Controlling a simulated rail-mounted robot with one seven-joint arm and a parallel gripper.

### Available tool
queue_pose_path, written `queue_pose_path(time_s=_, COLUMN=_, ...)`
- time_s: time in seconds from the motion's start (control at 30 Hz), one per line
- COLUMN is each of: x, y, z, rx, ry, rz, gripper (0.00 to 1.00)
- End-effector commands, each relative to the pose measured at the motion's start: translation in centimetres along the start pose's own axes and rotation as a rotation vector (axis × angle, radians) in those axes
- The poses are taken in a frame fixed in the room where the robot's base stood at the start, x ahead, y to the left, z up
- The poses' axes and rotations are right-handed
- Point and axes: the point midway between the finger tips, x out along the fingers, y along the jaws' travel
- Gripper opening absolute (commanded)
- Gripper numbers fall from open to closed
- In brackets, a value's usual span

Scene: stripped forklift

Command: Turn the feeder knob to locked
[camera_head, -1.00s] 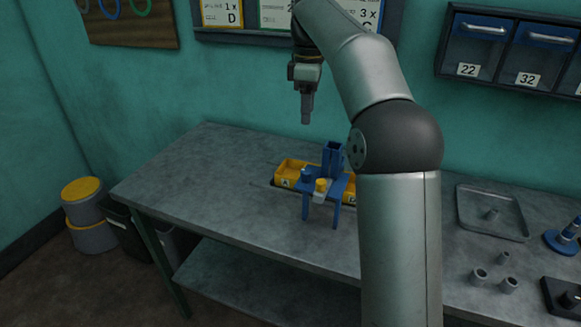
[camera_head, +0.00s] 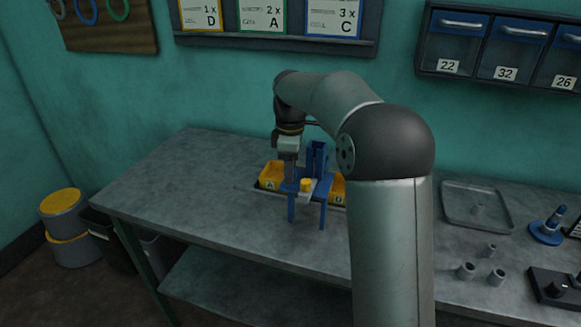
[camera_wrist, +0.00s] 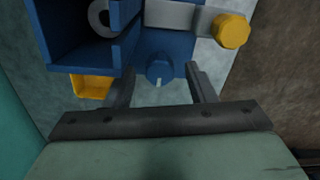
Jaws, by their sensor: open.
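The blue feeder (camera_head: 318,158) stands on the bench, with an upright chute and a small platform on legs. In the wrist view, the blue feeder knob (camera_wrist: 159,68) is round, with a short white mark on its near side. My gripper (camera_wrist: 160,76) is open, one finger to either side of the knob, with gaps visible. In the head view my gripper (camera_head: 290,178) is low over the platform's left part and hides the knob. A yellow cap (camera_wrist: 231,31) sits at the end of a grey bar (camera_wrist: 178,15). A grey ring (camera_wrist: 100,18) shows in the chute.
Yellow bins flank the feeder, one on the left (camera_head: 271,174) and one on the right (camera_head: 338,190). A grey tray (camera_head: 462,222) and several grey cylinders lie to the right on the bench (camera_head: 190,190). The bench's left part is clear.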

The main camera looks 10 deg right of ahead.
Motion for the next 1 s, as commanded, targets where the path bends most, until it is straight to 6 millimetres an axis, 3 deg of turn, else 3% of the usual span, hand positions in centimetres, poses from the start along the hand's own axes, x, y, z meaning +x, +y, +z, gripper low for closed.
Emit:
queue_pose_path(time_s=0.27, x=0.13, y=0.01, z=0.01, rx=0.0, ry=0.0, rz=0.0, gripper=0.5)
queue_pose_path(time_s=0.4, x=0.12, y=0.0, z=0.01, rx=0.0, ry=0.0, rz=0.0, gripper=0.11)
queue_pose_path(time_s=0.43, x=0.11, y=0.0, z=0.01, rx=0.0, ry=0.0, rz=0.0, gripper=0.06)
queue_pose_path(time_s=0.77, x=0.02, y=-0.01, z=-0.02, rx=0.028, ry=0.0, rz=-0.001, gripper=0.06)
queue_pose_path(time_s=1.0, x=-0.11, y=-0.01, z=-0.07, rx=0.153, ry=0.0, rz=-0.001, gripper=0.06)
